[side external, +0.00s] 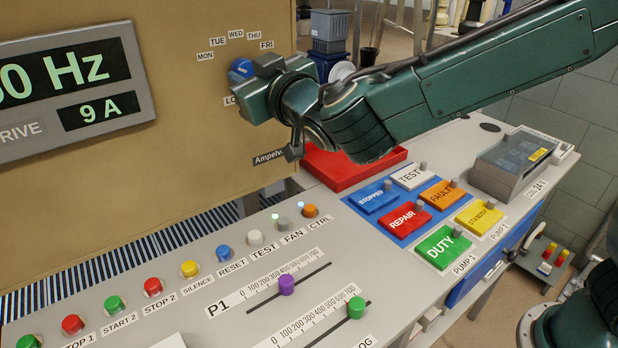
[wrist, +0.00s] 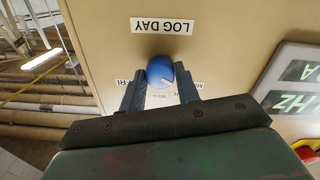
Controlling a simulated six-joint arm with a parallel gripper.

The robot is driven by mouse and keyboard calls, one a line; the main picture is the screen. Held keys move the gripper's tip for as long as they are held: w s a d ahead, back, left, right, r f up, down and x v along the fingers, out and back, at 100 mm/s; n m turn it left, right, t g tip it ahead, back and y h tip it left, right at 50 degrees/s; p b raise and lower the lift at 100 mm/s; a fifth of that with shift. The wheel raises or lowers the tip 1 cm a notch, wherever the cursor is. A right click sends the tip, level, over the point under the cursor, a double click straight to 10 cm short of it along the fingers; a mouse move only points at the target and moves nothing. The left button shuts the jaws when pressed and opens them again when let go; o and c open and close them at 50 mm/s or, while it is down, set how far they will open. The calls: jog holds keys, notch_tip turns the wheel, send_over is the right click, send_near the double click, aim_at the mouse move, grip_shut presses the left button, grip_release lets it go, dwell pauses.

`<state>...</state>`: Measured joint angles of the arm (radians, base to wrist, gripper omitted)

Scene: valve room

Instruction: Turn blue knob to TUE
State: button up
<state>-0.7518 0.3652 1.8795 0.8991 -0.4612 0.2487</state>
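The blue knob (side external: 240,68) is on the tan panel, partly hidden behind my gripper (side external: 259,84) in the side view. Day labels MON, TUE (side external: 217,42), WED, THU and FRI arc above it. In the wrist view, upside down, the blue knob (wrist: 160,70) lies between the two fingers of my gripper (wrist: 161,83). The fingers stand apart with a gap beside the knob, so the gripper looks open. A white mark on the knob points toward the day labels, roughly the WED to TUE side; the exact day is hard to tell.
A LOG DAY label (wrist: 162,26) is by the knob. A display (side external: 75,90) reading Hz and 9 A is left of it. The desk below carries several coloured buttons, sliders (side external: 287,285), a red tray (side external: 345,168) and pump tiles (side external: 408,217).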

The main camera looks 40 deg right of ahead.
jog(key=shift+m, duration=2.9)
jog(key=o, duration=1)
jog(key=shift+s, duration=0.2)
jog(key=s, duration=1.3)
jog(key=shift+s+a+r, duration=0.15)
jog(key=shift+s, duration=0.1)
